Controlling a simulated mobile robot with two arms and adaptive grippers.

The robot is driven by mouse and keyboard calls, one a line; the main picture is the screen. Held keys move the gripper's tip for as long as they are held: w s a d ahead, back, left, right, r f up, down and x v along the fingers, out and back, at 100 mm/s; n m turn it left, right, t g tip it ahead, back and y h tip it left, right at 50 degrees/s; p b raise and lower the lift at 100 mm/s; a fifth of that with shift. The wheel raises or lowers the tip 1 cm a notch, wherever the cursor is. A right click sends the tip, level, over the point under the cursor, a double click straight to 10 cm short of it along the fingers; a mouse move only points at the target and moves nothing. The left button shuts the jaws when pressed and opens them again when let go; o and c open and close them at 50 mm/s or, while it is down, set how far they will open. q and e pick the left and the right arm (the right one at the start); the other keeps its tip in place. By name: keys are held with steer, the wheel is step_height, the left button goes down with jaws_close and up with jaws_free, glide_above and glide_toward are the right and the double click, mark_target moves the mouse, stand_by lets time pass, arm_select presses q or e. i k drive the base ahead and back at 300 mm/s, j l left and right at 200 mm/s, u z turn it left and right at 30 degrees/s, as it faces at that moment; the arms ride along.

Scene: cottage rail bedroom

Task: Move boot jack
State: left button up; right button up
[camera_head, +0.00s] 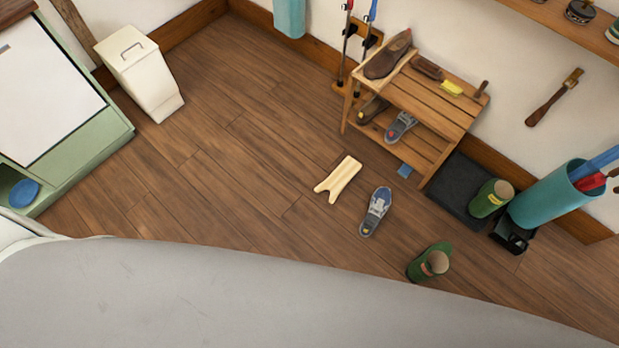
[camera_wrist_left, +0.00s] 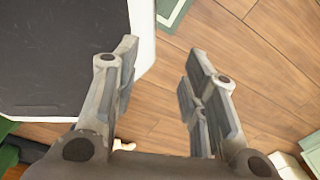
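The boot jack (camera_head: 338,179) is a pale wooden board with a V-shaped notch at its lower left end. It lies flat on the brown plank floor in the head view, in front of the wooden shoe bench, with clear floor around it. My left gripper (camera_wrist_left: 160,75) shows only in the left wrist view. Its two fingers are spread apart with nothing between them, above plank floor. I cannot identify the boot jack in that view. My right gripper is in neither view.
The bench (camera_head: 438,102) holds shoes and brushes. A black mat (camera_head: 452,190) and teal bucket (camera_head: 548,196) are at right. Floor left of the jack is free.

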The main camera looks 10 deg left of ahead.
mark_target(335, 183)
steer(key=i+u, duration=0.35)
steer(key=i+l+u, duration=0.25)
steer(key=i+u, duration=0.15)
